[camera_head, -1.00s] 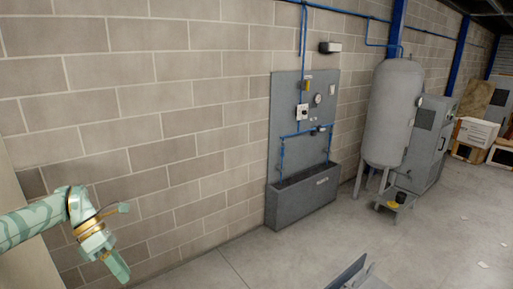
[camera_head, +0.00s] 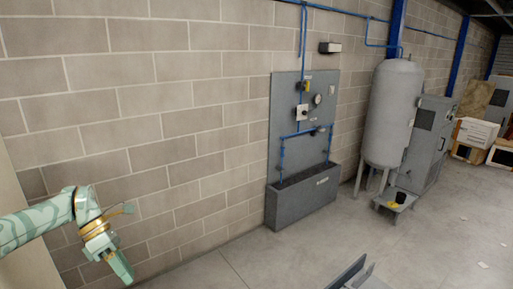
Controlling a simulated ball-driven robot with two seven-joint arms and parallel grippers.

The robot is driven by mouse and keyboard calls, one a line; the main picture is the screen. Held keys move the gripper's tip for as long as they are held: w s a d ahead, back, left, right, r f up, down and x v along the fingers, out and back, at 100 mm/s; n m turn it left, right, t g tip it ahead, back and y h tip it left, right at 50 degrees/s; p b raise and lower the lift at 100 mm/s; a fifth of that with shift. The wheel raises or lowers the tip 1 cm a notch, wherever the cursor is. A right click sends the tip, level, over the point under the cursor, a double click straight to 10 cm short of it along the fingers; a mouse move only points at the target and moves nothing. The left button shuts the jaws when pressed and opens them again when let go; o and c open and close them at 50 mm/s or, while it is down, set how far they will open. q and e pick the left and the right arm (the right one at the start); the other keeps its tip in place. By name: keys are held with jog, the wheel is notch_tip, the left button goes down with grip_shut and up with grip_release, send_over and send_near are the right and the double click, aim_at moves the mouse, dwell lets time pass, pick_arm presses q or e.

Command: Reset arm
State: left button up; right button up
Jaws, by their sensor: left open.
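My left arm, pale green with gold bands, comes in from the left edge in the head view. My left gripper (camera_head: 128,238) hangs in front of the block wall at the lower left. One finger points right and the other points down, with a wide gap between them. It is open, and nothing shows between the fingers. My right gripper is not in view.
A grey panel with blue pipes (camera_head: 304,120) and a grey trough (camera_head: 303,202) stand against the block wall (camera_head: 190,100). Right of them are a grey tank (camera_head: 391,115), a grey cabinet (camera_head: 427,145) and boxes (camera_head: 477,133).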

pick_arm(q)
jog(key=shift+r, duration=0.25)
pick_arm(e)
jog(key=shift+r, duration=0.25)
pick_arm(q)
jog(key=shift+d+r, duration=0.15)
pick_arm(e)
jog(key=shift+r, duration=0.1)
